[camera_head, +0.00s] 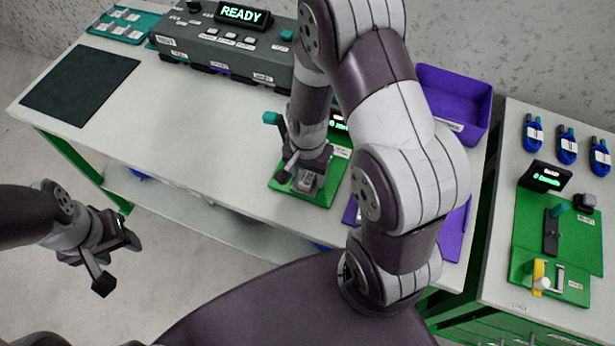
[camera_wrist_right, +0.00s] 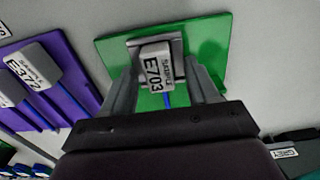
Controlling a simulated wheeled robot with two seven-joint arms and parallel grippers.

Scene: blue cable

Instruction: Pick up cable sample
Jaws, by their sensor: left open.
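A cable sample with a light grey tag marked E703 (camera_wrist_right: 156,66) sits in a grey holder on a green board (camera_wrist_right: 213,45) in the right wrist view. A short piece of blue cable (camera_wrist_right: 167,99) runs from the tag toward my gripper. My right gripper (camera_wrist_right: 160,75) is over it, one finger on each side of the tag, with a visible gap at least on the right. In the head view my right gripper (camera_head: 304,178) is low over the green board (camera_head: 330,182) on the table. My left gripper (camera_head: 118,260) is open and empty, off the table's front edge.
A purple tray (camera_wrist_right: 62,75) with tagged cable samples (camera_wrist_right: 33,70) lies beside the board. A grey console reading READY (camera_head: 225,42) and a purple bin (camera_head: 455,95) stand behind. A dark mat (camera_head: 80,82) lies left. The right table holds blue cable coils (camera_head: 567,150) and another green board (camera_head: 590,240).

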